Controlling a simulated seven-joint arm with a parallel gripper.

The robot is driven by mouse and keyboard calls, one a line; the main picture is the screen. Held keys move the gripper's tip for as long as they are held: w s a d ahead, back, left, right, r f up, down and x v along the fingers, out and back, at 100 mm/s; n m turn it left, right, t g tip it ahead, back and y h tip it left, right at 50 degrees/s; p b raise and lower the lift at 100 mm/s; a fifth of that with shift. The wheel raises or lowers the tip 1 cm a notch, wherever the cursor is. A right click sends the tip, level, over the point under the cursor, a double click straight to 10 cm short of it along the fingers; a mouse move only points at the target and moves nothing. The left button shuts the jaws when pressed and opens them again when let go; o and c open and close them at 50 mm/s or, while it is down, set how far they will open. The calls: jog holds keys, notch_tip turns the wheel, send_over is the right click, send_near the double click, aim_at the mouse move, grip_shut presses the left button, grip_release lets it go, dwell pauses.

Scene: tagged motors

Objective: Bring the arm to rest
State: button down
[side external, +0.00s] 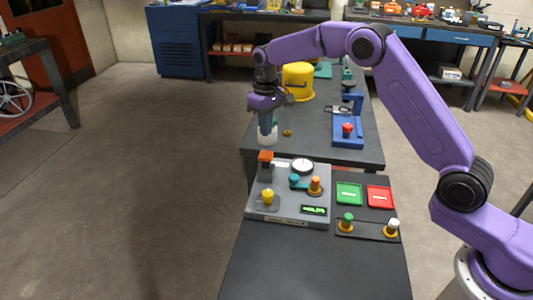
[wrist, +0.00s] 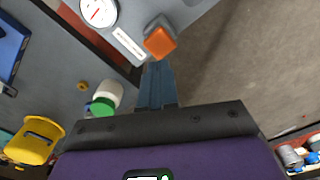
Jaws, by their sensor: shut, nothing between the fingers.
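My purple arm reaches over the bench from the right in the side external view. My gripper (side external: 265,132) points down above the far left edge of the grey test station (side external: 290,215). Its blue fingers are together and hold nothing; they also show in the wrist view (wrist: 156,68). An orange block (side external: 265,157) on the station is just below the fingertips; in the wrist view the orange block (wrist: 160,42) is just beyond them. I cannot tell whether they touch.
A white bottle with a green cap (wrist: 105,98) stands close beside the fingers. The station carries a dial (side external: 302,166) and yellow, teal and orange parts. Green (side external: 349,194) and red (side external: 380,197) trays lie right of it. A yellow bucket (side external: 298,82) stands behind.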

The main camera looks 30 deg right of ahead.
jog(key=shift+r, duration=0.35)
jog(key=shift+s, duration=0.1)
jog(key=s+a+r+n, duration=0.2)
jog(key=s+r+n, duration=0.1)
jog(key=s, duration=0.8)
jog(key=s+a+r+n, duration=0.2)
jog(key=s+r, duration=0.1)
jog(key=s, duration=0.8)
jog(key=s+d+f+n, duration=0.1)
jog(key=s+d, duration=0.4)
jog(key=s, duration=0.6)
jog(key=s+d+f+n, duration=0.1)
jog(key=s+d+n, duration=0.2)
jog(key=s, duration=0.8)
jog(key=shift+s+d+n, duration=0.2)
jog(key=shift+d+n, duration=0.1)
jog(key=shift+d, duration=0.7)
